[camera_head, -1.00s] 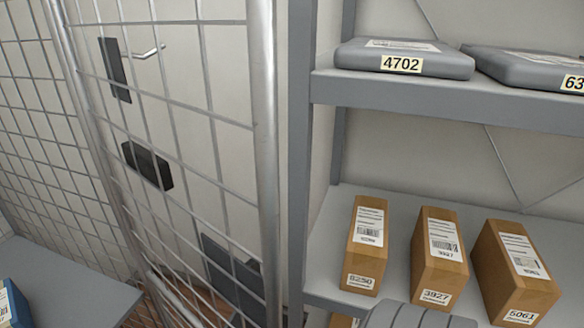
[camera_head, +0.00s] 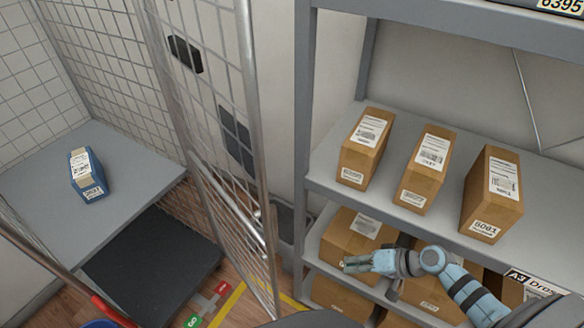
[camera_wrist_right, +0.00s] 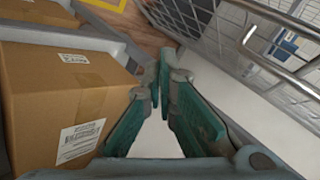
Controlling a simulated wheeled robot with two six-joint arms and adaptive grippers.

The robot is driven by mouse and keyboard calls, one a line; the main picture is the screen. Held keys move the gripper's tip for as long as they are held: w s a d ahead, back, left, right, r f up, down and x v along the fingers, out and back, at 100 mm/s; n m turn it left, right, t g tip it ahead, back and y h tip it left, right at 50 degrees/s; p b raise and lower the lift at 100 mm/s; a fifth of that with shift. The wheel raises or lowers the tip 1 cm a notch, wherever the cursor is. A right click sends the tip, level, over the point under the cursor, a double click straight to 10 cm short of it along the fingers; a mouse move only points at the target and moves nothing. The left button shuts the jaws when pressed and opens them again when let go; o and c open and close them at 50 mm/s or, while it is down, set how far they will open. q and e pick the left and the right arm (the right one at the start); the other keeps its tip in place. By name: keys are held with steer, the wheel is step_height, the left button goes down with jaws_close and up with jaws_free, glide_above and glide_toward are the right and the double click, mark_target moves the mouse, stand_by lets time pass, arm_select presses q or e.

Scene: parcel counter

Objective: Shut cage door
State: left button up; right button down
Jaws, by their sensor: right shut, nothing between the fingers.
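The cage door (camera_head: 222,140) is a wire mesh panel in a metal tube frame, left of centre in the head view. It stands swung open, its edge close to the shelf unit. A tubular handle bar (camera_head: 228,205) runs along its lower part; a metal bar also shows at the upper right of the right wrist view (camera_wrist_right: 256,47). My right gripper (camera_head: 346,263) is shut and empty, right of the door in front of the lower shelf boxes. Its teal fingers (camera_wrist_right: 160,75) meet at the tips in the wrist view. My left gripper is not in view.
A blue box (camera_head: 87,174) lies on the grey shelf (camera_head: 135,160) in the cage, above a black platform (camera_head: 150,262). The shelf unit (camera_head: 304,120) with several cardboard boxes stands at right. A wooden floor with yellow tape (camera_head: 228,305) lies below the door.

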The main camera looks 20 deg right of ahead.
steer(key=s+a+r+n+g+y, duration=0.1)
steer(key=a+r+y, duration=0.15)
steer(key=r, duration=0.35)
steer(key=a+r+n+g+y+p, duration=0.1)
steer(key=a+r+n+y, duration=0.1)
steer(key=a+r, duration=0.35)
steer(key=s+a+r+n+g+y, duration=0.1)
steer(key=r+y, duration=0.1)
steer(key=r, duration=0.6)
steer(key=w+d+r+m+t+y, duration=0.2)
steer(key=w+d+r, duration=0.1)
steer(key=r, duration=0.4)
steer(key=w+d+r+m+t+y, duration=0.1)
steer(key=w+d+r+m+t, duration=0.15)
steer(key=r, duration=0.35)
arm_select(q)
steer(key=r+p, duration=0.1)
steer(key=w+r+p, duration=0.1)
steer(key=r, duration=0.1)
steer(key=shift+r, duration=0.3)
arm_select(e)
steer(key=s+a+x, duration=0.1)
steer(key=s+x, duration=0.1)
steer(key=x, duration=1.1)
steer(key=shift+s+r, duration=0.2)
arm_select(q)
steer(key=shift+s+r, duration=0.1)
arm_select(e)
steer(key=shift+w+a, duration=0.1)
steer(key=shift+a, duration=0.05)
